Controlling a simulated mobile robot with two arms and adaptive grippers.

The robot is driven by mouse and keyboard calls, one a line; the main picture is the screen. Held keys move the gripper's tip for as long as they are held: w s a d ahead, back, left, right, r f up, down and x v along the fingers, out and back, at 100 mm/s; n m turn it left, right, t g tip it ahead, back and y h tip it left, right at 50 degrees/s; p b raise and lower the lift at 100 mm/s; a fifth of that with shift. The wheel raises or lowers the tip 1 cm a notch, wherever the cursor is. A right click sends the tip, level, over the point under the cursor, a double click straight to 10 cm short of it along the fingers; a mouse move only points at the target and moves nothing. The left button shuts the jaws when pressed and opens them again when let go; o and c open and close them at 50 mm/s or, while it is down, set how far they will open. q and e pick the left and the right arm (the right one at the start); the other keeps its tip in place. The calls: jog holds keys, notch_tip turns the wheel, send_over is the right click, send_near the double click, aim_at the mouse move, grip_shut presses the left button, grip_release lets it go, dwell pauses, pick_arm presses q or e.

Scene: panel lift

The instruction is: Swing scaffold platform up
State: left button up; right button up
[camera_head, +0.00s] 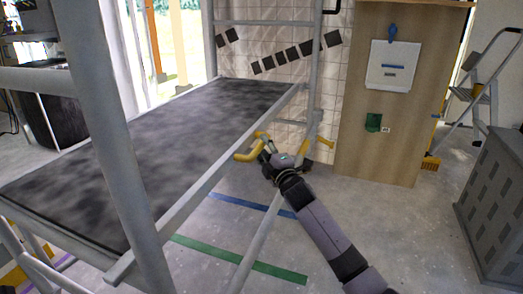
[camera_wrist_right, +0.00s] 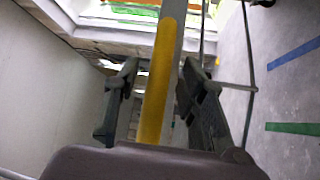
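The scaffold platform (camera_head: 150,140) is a dark mottled panel in a grey metal frame. It lies roughly level between the scaffold's grey tubes on the left of the head view. A yellow handle (camera_head: 247,155) sits at its right edge. My right gripper (camera_head: 264,148) is at this edge, beside the handle. In the right wrist view a yellow bar (camera_wrist_right: 157,85) runs between the two fingers of the right gripper (camera_wrist_right: 158,75), with gaps on both sides. The fingers are open. My left gripper is not in view.
Grey scaffold posts (camera_head: 115,150) stand close in front. A wooden panel (camera_head: 375,130) with a white box stands behind on the right. A stepladder (camera_head: 485,85) and a grey cabinet (camera_head: 495,200) are at far right. The floor right of the scaffold is mostly clear.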

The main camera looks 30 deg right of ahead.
jog(key=shift+w+r, duration=0.15)
jog(key=shift+w, duration=0.7)
jog(key=shift+c, duration=0.4)
grip_shut()
